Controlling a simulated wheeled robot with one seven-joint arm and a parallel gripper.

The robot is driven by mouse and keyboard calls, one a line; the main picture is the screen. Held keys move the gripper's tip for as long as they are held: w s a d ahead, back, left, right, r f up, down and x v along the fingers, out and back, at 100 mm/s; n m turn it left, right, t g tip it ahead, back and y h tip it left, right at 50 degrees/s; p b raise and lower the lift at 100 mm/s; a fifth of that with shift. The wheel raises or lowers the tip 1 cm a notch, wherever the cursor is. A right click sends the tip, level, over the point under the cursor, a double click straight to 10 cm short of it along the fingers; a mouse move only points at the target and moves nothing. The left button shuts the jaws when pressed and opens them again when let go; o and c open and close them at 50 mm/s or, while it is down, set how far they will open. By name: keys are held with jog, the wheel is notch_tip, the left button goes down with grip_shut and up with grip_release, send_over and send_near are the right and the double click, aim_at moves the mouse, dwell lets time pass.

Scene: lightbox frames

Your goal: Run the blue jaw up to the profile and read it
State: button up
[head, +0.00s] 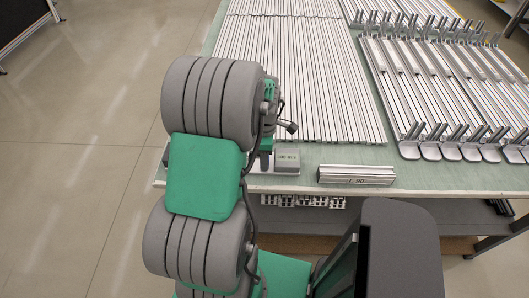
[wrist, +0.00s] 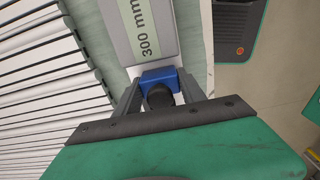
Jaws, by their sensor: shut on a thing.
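The blue jaw (wrist: 158,76) shows in the wrist view, with a dark round knob (wrist: 159,98) on its near side. My gripper (wrist: 160,92) is shut on the blue jaw at this knob, one finger on each side. A grey block (wrist: 136,14) lies just beyond the jaw, and its pale green strip reads "300 mm". The grey block is small in the head view (head: 287,160), beside my gripper (head: 265,158). A short silver profile (head: 356,174) with dark marks lies to the right of the block, apart from it, near the table's front edge. My arm hides the blue jaw in the head view.
Long silver profiles (head: 300,70) cover the middle of the green-topped table (head: 345,152). More bars with upright brackets (head: 440,95) fill the right side. Small profile pieces (head: 300,201) sit below the front edge. Open floor (head: 80,130) is at the left.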

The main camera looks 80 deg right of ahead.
grip_shut()
jog(key=shift+w, duration=0.3)
dwell(1.6)
jog(key=o, duration=1.1)
grip_release()
jog(key=shift+a, duration=0.1)
jog(key=shift+o, duration=0.2)
jog(key=shift+r, duration=0.1)
